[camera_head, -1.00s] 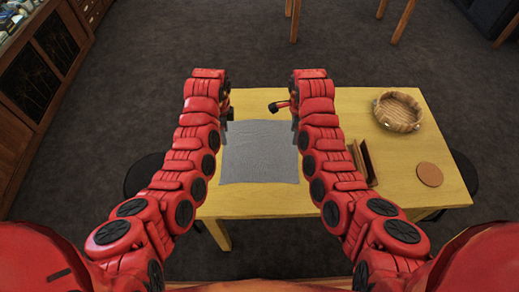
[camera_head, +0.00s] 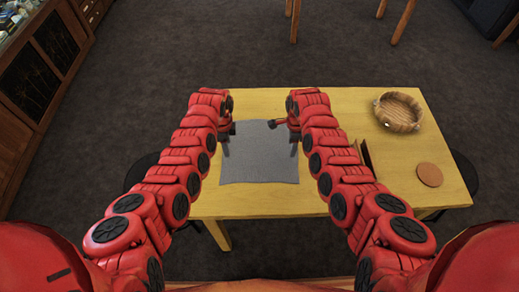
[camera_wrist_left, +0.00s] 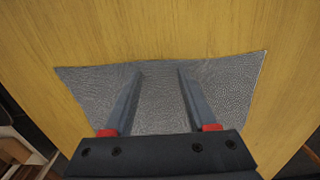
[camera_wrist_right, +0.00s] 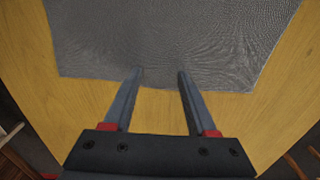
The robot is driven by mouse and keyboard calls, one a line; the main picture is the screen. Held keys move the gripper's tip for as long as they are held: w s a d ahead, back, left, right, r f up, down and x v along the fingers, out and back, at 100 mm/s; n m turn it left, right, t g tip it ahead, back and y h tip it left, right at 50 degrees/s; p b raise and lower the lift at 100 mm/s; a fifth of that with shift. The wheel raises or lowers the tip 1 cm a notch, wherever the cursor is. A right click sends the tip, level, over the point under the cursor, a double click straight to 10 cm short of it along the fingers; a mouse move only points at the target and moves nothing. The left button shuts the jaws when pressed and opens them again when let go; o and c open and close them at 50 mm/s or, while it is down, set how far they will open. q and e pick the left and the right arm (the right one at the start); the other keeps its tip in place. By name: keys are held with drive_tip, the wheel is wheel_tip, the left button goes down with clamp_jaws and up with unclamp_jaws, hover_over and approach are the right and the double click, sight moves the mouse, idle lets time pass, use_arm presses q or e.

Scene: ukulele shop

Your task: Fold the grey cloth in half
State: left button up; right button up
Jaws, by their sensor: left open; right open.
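The grey cloth (camera_head: 260,158) lies flat and spread out on the yellow wooden table (camera_head: 262,204) in the head view. My left gripper (camera_head: 228,142) is over the cloth's far left part, and my right gripper (camera_head: 294,138) is at its far right part. In the left wrist view the open fingers (camera_wrist_left: 160,70) point across the cloth (camera_wrist_left: 225,95), tips near one edge. In the right wrist view the open fingers (camera_wrist_right: 160,70) have their tips over the edge of the cloth (camera_wrist_right: 165,35). I cannot tell whether the fingertips touch it. Both grippers are empty.
A round wooden bowl (camera_head: 400,112) stands at the table's far right. A brown round disc (camera_head: 429,174) lies at the right. A brown upright object (camera_head: 366,155) is partly hidden by my right arm. The table in front of the cloth is clear.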

use_arm(q)
drive_tip(key=shift+f, duration=0.15)
use_arm(e)
drive_tip(key=shift+f, duration=0.15)
use_arm(q)
drive_tip(key=shift+f+b, duration=0.1)
drive_tip(key=shift+b, duration=0.2)
use_arm(e)
drive_tip(key=shift+f, duration=0.1)
use_arm(q)
drive_tip(key=shift+c, duration=0.8)
use_arm(e)
drive_tip(key=shift+c, duration=0.8)
use_arm(q)
drive_tip(key=shift+s, duration=0.1)
clamp_jaws()
use_arm(e)
clamp_jaws()
drive_tip(key=shift+s, duration=0.1)
